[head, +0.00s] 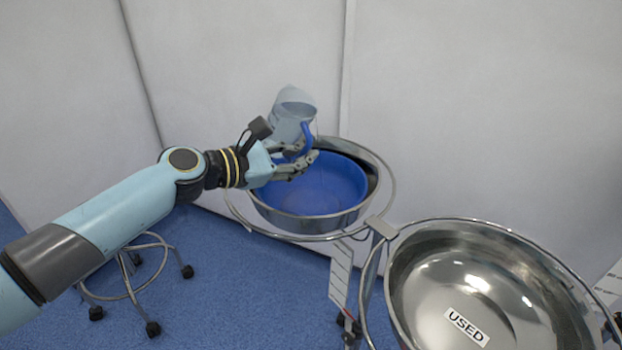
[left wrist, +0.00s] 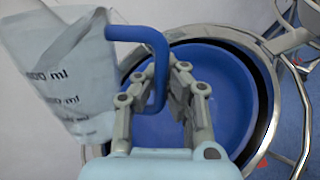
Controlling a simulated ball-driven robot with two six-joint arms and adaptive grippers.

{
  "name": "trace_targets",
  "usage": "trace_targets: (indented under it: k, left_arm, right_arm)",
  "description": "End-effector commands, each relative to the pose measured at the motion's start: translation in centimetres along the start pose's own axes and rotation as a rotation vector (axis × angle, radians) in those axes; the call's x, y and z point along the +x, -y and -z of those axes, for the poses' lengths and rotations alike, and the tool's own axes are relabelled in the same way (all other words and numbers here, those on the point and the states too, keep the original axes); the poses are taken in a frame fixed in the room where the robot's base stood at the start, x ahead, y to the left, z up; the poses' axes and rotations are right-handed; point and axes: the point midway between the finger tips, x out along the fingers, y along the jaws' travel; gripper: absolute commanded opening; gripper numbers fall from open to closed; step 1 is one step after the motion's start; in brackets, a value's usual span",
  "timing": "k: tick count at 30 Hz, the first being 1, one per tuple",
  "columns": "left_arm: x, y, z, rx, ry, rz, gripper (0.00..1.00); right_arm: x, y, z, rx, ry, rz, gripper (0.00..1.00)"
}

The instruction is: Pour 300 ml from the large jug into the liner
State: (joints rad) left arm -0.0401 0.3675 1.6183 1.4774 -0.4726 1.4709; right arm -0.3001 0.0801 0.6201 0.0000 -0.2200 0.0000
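The large jug (head: 291,115) is clear and greyish with a blue handle (head: 307,140). It is held in the air above the back left part of the liner, tilted a little. The left wrist view shows the jug (left wrist: 65,85) with printed ml marks; its liquid level is hard to tell. My left gripper (head: 298,160) is closed around the blue handle, with fingers on both sides of it in the left wrist view (left wrist: 158,85). The blue liner (head: 335,195) lines a steel basin on a ring stand below. My right gripper is not in view.
A large steel bowl (head: 430,265) labelled USED stands at the front right, beside the liner's stand (head: 240,215). A wheeled stool base (head: 135,285) is on the blue floor at left. Pale walls stand close behind.

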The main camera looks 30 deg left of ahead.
Motion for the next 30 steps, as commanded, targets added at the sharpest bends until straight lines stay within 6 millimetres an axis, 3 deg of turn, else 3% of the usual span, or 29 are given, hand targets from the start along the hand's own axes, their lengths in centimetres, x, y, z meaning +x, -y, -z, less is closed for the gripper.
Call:
trace_targets:
  k: [30]
  left_arm:
    - [-0.02, -0.07, 0.43, 0.047, -0.022, -0.002, 0.00]
  right_arm:
    - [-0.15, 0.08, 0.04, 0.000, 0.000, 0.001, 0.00]
